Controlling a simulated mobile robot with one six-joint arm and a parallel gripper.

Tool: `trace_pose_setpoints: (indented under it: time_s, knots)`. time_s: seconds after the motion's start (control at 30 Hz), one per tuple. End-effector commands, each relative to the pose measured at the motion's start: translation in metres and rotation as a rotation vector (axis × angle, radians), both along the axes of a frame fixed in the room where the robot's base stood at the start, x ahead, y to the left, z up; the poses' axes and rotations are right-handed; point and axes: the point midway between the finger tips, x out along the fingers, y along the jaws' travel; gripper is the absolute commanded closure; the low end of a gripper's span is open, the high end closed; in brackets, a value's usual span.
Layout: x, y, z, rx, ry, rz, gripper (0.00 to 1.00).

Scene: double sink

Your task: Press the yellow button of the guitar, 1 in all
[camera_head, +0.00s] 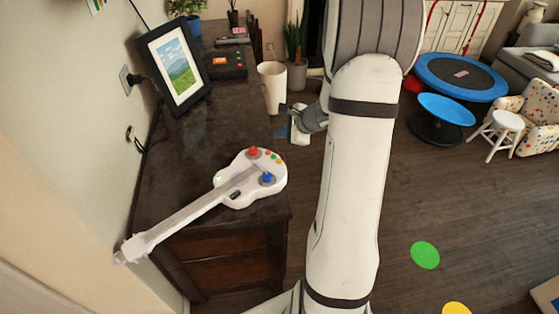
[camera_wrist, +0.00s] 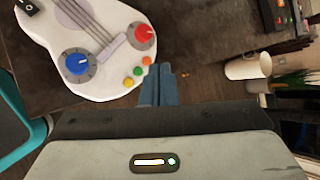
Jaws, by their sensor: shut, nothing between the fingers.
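A white toy guitar (camera_head: 240,188) lies on the dark desk, its neck pointing to the lower left. Its body also shows in the wrist view (camera_wrist: 95,80), with a red knob (camera_wrist: 143,33), a blue knob (camera_wrist: 77,64) and a short row of small round buttons.
The desk (camera_head: 185,150) also bears a picture frame (camera_head: 176,65) and a dark device (camera_head: 226,63). A white cup (camera_head: 272,85) shows beyond, near the desk's right edge. Open floor lies right of my arm, with a stool (camera_head: 502,124) and a trampoline (camera_head: 460,76) farther off.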

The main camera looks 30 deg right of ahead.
Motion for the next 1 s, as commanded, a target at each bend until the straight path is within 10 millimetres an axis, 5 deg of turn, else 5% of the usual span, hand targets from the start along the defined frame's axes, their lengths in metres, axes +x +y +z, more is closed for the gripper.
trace_pose_setpoints:
  time_s: [0.6, 1.0]
  knots:
    - [0.0, 0.0, -0.078, -0.001, 0.0, 0.0, 1.0]
    - [0.0, -0.001, -0.085, 0.0, 0.001, -0.001, 1.0]
